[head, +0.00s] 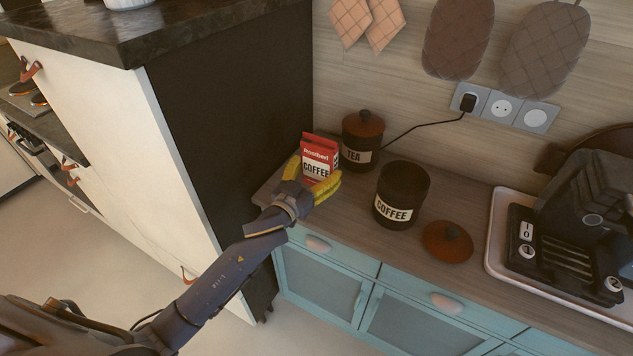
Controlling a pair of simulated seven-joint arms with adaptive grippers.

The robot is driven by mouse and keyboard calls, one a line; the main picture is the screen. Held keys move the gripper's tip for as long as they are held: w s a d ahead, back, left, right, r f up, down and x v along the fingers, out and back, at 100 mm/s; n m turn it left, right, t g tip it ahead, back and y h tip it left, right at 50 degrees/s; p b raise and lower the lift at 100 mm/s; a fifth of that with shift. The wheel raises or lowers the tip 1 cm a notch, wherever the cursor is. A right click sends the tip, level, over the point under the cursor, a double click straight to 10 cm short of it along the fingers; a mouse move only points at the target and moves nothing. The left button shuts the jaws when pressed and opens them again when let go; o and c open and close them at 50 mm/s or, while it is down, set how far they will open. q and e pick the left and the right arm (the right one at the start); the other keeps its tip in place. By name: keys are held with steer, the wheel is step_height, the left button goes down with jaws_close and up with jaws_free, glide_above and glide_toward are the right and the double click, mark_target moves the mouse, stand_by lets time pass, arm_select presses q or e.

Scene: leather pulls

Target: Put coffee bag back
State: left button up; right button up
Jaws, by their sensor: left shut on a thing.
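The red and white coffee bag (320,153) stands upright at the left end of the wooden counter, beside the tea jar. My left gripper (314,185) has yellow fingers and is shut on the bag, one finger at each side of its lower part. The bag's bottom is hidden behind the gripper, so I cannot tell whether it touches the counter. My right gripper is not in view.
A dark tea jar (361,139) with a lid stands behind the bag. An open coffee jar (401,194) stands to the right, its brown lid (447,242) lying on the counter (470,190). A tray (498,232) with a dark machine is further right. A tall dark cabinet side (235,110) rises at left.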

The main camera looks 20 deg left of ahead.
mark_target(314, 185)
arm_select(q)
steer(key=shift+f, duration=2.1)
steer(key=shift+f, duration=0.1)
steer(key=o, duration=1.1)
steer(key=shift+c, duration=0.2)
steer(key=shift+r, duration=0.2)
steer(key=v, duration=1.2)
